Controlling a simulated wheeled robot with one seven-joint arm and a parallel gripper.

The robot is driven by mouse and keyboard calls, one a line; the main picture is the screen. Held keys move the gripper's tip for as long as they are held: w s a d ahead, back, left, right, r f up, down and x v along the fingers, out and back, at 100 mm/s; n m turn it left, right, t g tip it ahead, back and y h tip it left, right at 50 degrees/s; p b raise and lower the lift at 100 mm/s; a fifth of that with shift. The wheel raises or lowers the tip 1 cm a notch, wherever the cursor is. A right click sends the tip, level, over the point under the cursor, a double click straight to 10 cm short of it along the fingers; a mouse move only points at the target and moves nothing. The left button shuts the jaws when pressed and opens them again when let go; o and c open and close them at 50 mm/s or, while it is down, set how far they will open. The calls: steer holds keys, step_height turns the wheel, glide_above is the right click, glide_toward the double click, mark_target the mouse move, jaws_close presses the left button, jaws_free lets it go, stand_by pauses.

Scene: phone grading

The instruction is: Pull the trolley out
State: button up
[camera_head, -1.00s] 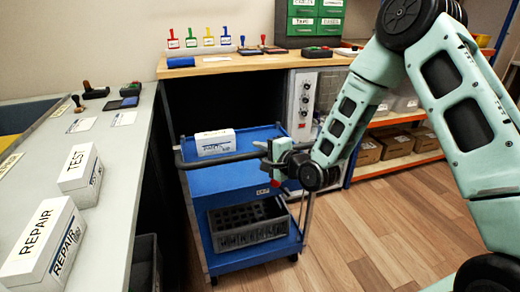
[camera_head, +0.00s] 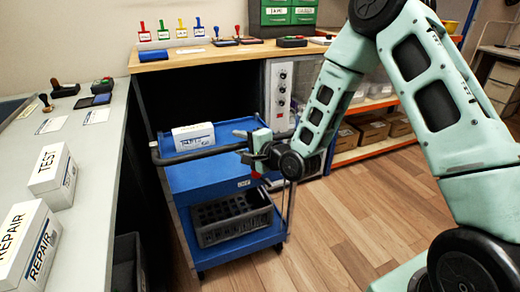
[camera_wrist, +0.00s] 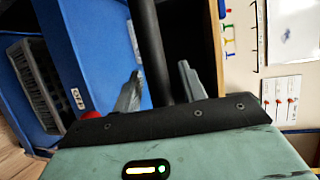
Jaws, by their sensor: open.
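The blue trolley (camera_head: 210,175) stands under the wooden bench, in the gap right of the grey table. Its dark handle bar (camera_head: 195,155) runs across its near side; in the wrist view the bar (camera_wrist: 148,45) passes between my two fingers. My gripper (camera_head: 250,143) is open at the right part of the bar, with a finger on each side. Whether either finger touches the bar I cannot tell. The wrist view also shows my gripper (camera_wrist: 160,88) and the blue trolley shelf (camera_wrist: 85,45).
The trolley carries a white box (camera_head: 193,136) on top and a grey crate (camera_head: 232,218) below. The grey table (camera_head: 90,165) with white boxes is close on the left. The bench cabinet (camera_head: 282,85) and orange shelf (camera_head: 360,152) are on the right. The wooden floor (camera_head: 360,215) is open.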

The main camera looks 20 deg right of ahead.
steer(key=p+v, duration=1.2)
steer(key=v, duration=0.4)
steer(key=shift+s+d, duration=0.15)
steer(key=shift+s, duration=0.15)
steer(key=shift+r, duration=0.15)
steer(key=s+a+r+n+g+h+p, duration=0.1)
steer(key=s+a+r+n+g+p, duration=0.2)
steer(key=a+r+n+g, duration=0.7)
steer(key=s+a+r+n+g+h+p, duration=0.1)
steer(key=s+r+n+g+h, duration=0.1)
steer(key=s+r+n, duration=0.4)
steer(key=s+a+r+n+g+h+p, duration=0.1)
steer(key=s+r+n, duration=0.4)
steer(key=s, duration=0.9)
steer(key=shift+a+r+n+g+h+p, duration=0.45)
steer(key=shift+a+g+h, duration=0.1)
steer(key=shift+g+h, duration=0.3)
